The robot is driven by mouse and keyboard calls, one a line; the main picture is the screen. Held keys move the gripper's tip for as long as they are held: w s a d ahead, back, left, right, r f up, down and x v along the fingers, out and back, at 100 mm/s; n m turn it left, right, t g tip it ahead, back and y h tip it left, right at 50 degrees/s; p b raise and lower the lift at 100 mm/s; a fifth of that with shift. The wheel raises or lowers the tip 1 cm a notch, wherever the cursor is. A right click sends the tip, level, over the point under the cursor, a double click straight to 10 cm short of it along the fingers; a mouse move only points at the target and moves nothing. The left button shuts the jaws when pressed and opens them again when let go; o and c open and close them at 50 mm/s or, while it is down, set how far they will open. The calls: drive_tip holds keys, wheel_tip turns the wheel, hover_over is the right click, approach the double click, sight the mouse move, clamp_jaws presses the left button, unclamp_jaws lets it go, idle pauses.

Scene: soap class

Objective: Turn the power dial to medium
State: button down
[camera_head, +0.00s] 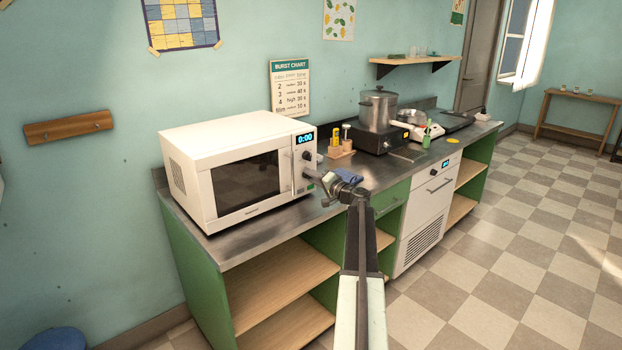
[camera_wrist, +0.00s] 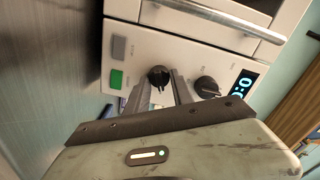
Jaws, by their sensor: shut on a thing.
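The white microwave (camera_head: 240,170) stands on the metal counter with its door shut. Its right-hand panel has a lit display (camera_head: 304,139) reading 0:00 and an upper black dial (camera_head: 306,155), which also shows in the wrist view (camera_wrist: 207,87). A lower black dial (camera_wrist: 158,75) sits between the fingertips of my gripper (camera_wrist: 162,82), which is shut on it. In the head view my gripper (camera_head: 312,178) reaches the lower part of the panel and hides this dial. The dial labels are too small to read, so I cannot tell which is power.
A green button (camera_wrist: 116,79) and a grey button (camera_wrist: 118,47) lie near the held dial. The door handle (camera_wrist: 218,17) runs alongside the panel. A wooden holder with small bottles (camera_head: 341,150) and a pot (camera_head: 378,110) stand right of the microwave. A burst chart (camera_head: 290,87) hangs behind.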

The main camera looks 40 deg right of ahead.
drive_tip(key=shift+w+r+m, duration=0.1)
drive_tip(key=shift+m, duration=0.5)
drive_tip(key=c, duration=1.1)
unclamp_jaws()
drive_tip(key=s, duration=0.7)
drive_tip(key=shift+s+a, duration=0.3)
drive_tip(key=shift+s, duration=0.1)
